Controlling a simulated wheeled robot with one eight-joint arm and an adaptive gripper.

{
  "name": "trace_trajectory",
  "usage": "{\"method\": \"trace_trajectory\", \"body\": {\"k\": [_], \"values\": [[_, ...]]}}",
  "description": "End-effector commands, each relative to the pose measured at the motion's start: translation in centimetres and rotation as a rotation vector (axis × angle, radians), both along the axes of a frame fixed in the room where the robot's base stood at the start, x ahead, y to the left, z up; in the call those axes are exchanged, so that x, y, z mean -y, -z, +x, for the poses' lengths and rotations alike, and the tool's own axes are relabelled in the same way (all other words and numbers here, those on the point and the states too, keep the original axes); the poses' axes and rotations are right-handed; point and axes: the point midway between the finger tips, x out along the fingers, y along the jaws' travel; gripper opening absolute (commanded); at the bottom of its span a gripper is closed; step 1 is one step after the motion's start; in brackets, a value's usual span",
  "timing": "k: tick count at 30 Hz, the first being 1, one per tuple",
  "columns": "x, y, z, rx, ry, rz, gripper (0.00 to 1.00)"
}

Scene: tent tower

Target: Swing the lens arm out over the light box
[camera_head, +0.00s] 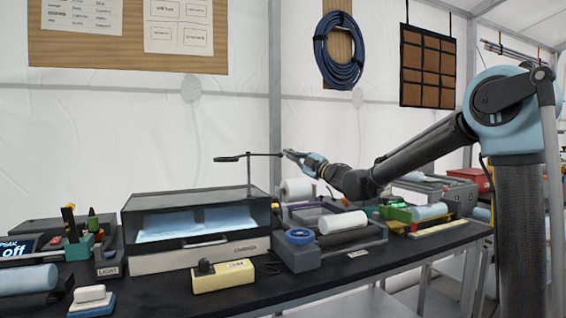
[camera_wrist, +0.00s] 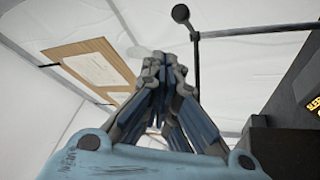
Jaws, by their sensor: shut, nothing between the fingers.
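The lens arm (camera_head: 262,154) is a thin black horizontal rod on an upright post, with a flat dark lens (camera_head: 228,158) at its left end. In the head view it shows above the back right of the light box (camera_head: 190,258), a pale box with a dark hood and a bluish lit inside. I cannot tell how far the lens reaches over the box. My gripper (camera_head: 288,153) is shut and empty, close to the arm's right end; contact is unclear. In the wrist view, my gripper (camera_wrist: 163,62) is beside the post (camera_wrist: 196,65), with a round black knob (camera_wrist: 180,13) above.
A yellow switch block (camera_head: 222,277) stands in front of the light box. Right of it are a blue tape roll (camera_head: 299,236), a white roll (camera_head: 297,190) and a tray with a pale cylinder (camera_head: 342,222). The air above the box's left is clear.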

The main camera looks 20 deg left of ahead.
Motion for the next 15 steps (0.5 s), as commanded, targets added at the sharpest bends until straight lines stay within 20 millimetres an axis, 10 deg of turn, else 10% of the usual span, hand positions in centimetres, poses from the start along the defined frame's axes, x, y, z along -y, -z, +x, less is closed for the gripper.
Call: {"method": "trace_trajectory", "body": {"k": [15], "values": [[4.1,3.5,-6.0,0.411,0.333,-0.38,0.0]]}}
